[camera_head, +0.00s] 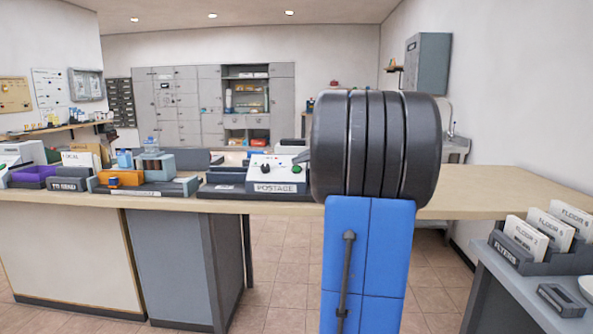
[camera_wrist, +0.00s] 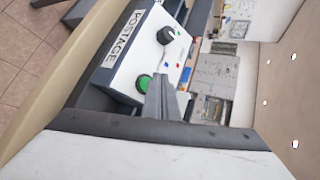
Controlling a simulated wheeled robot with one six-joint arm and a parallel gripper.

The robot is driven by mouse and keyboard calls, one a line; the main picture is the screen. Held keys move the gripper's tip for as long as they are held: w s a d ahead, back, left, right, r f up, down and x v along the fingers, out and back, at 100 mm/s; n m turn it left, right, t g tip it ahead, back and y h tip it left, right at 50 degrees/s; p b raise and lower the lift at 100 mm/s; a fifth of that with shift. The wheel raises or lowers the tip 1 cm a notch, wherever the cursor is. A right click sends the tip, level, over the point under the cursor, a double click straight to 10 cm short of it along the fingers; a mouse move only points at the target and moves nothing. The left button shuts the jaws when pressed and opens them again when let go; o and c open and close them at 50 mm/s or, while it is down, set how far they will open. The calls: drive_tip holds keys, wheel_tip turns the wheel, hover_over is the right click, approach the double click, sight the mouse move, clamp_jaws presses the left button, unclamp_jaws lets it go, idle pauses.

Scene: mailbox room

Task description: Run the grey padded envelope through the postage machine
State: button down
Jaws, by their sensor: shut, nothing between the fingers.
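The postage machine (camera_head: 277,176) stands on the long counter, with a white sloped panel and a POSTAGE label. In the wrist view its panel (camera_wrist: 127,67) is close and turned sideways, with a black knob (camera_wrist: 166,35), a green button (camera_wrist: 144,83) and small coloured lights. My gripper (camera_wrist: 160,82) is shut and empty, its grey fingertips at the panel right beside the green button. I cannot tell whether they touch it. I cannot make out the grey padded envelope in either view.
The counter (camera_head: 477,204) is bare to the right of my arm. Trays and a scale-like device (camera_head: 150,180) stand left of the machine. A flyer rack (camera_head: 530,245) is on a grey table at the right. Lockers (camera_head: 180,105) line the back wall.

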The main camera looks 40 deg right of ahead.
drive_tip(key=r, duration=0.1)
drive_tip(key=s+a+r, duration=0.1)
drive_tip(key=r, duration=0.1)
drive_tip(key=shift+s+a+r, duration=0.3)
drive_tip(key=shift+a, duration=0.2)
idle(0.5)
drive_tip(key=s+a+f+n+g+y, duration=0.1)
drive_tip(key=s+a+f+n+g, duration=0.2)
drive_tip(key=a, duration=0.7)
drive_tip(key=s+a+f+n, duration=0.25)
drive_tip(key=a+f, duration=0.25)
drive_tip(key=a, duration=0.5)
drive_tip(key=s+a+f+n+g+y, duration=0.15)
drive_tip(key=a+f+n, duration=0.25)
drive_tip(key=a, duration=0.6)
drive_tip(key=s+a+f+n+g+h, duration=0.1)
drive_tip(key=s+a+f+n, duration=0.4)
drive_tip(key=s+f, duration=0.3)
drive_tip(key=s+a+f+n+g+h, duration=0.1)
drive_tip(key=s+a+f+n+g, duration=0.1)
drive_tip(key=s+a+f+n, duration=0.3)
drive_tip(key=s+f, duration=0.3)
drive_tip(key=s, duration=0.4)
drive_tip(key=shift+s+a, duration=0.4)
drive_tip(key=shift+h, duration=0.25)
